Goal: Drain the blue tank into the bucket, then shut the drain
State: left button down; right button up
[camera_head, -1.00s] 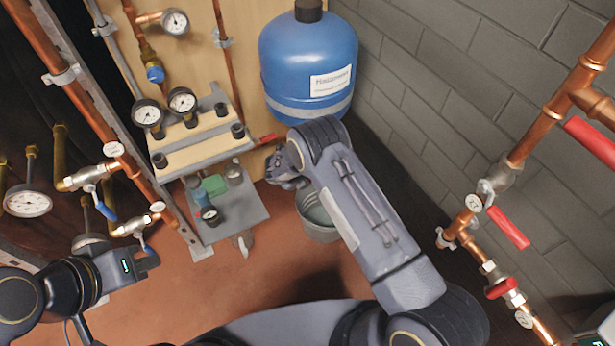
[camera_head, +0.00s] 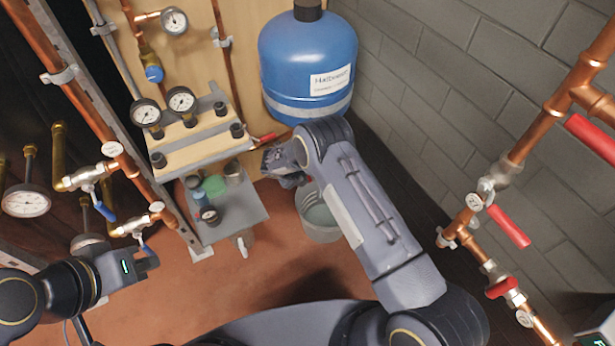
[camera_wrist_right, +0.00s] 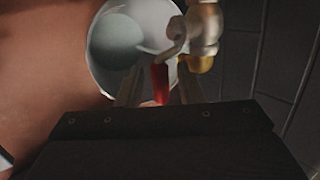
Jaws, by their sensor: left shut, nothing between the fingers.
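The blue tank (camera_head: 308,65) stands against the wall, with a white label. Below it is the grey bucket (camera_head: 320,228), partly hidden by my right arm; in the right wrist view the bucket (camera_wrist_right: 103,72) has a pale round area inside, and I cannot tell whether it is liquid. A red lever (camera_wrist_right: 160,84) hangs from a metal valve (camera_wrist_right: 203,28) beside the bucket's rim. My right gripper (camera_wrist_right: 160,92) is open, with its fingers on either side of the lever and gaps visible. It is small in the head view (camera_head: 272,160). My left gripper (camera_head: 150,265) is shut and empty, at lower left.
A shelf (camera_head: 232,212) with small bottles and a gauge stands left of the bucket. Copper pipes with blue-handled valves (camera_head: 105,205) are on the left. More pipes with red handles (camera_head: 508,226) run along the brick wall on the right.

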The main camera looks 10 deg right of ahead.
jog(key=shift+s+a+r, duration=0.15)
jog(key=shift+a+r, duration=0.1)
jog(key=shift+r, duration=0.2)
jog(key=s+a+r+p, duration=0.1)
jog(key=s+a, duration=0.5)
jog(key=a, duration=0.5)
jog(key=shift+a+r, duration=0.25)
jog(key=shift+a, duration=0.05)
